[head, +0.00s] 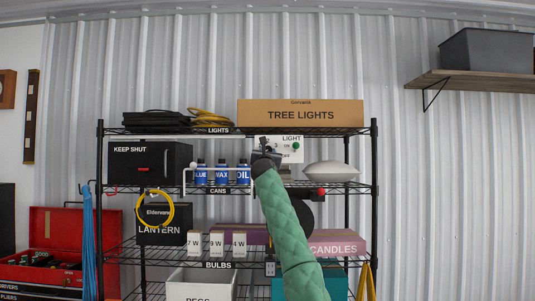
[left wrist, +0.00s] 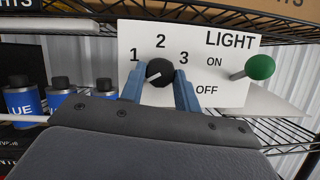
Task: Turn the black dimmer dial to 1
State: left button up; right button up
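The black dimmer dial (left wrist: 160,71) is on a white panel (left wrist: 218,75) in the left wrist view, below the printed 1, 2 and 3. Its white pointer line slants to the lower left, below the 1. My left gripper (left wrist: 160,82) has one blue finger at each side of the dial, and both tips appear to touch it. In the head view my left gripper (head: 266,158) is in front of the panel (head: 291,152) and hides the dial. My right gripper is in neither view.
A green-knobbed switch (left wrist: 260,67) sticks out beside ON and OFF, right of the dial. Blue cans (left wrist: 62,93) stand to the left on the rack. A TREE LIGHTS box (head: 300,113) is on the shelf above. A pale rounded object (head: 330,171) lies to the right.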

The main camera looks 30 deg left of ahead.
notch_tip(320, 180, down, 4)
jog(key=b, duration=0.4)
pick_arm(q)
jog(key=shift+s+a+r+m+h+b, duration=0.1)
jog(key=shift+m+h+b, duration=0.9)
jog(key=shift+m, duration=1.6)
jog(key=shift+a+r+m+h+b, duration=0.1)
jog(key=shift+m+h+b, duration=0.4)
jog(key=shift+m+h, duration=1.5)
jog(key=shift+s+a+m+h+b, duration=0.1)
jog(key=shift+m+h+b, duration=0.6)
jog(key=shift+m, duration=2.5)
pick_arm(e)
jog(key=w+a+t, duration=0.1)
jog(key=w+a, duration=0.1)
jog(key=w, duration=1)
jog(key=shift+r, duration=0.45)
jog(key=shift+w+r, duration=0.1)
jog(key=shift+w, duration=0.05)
pick_arm(q)
jog(key=o, duration=1)
jog(key=shift+d, duration=0.1)
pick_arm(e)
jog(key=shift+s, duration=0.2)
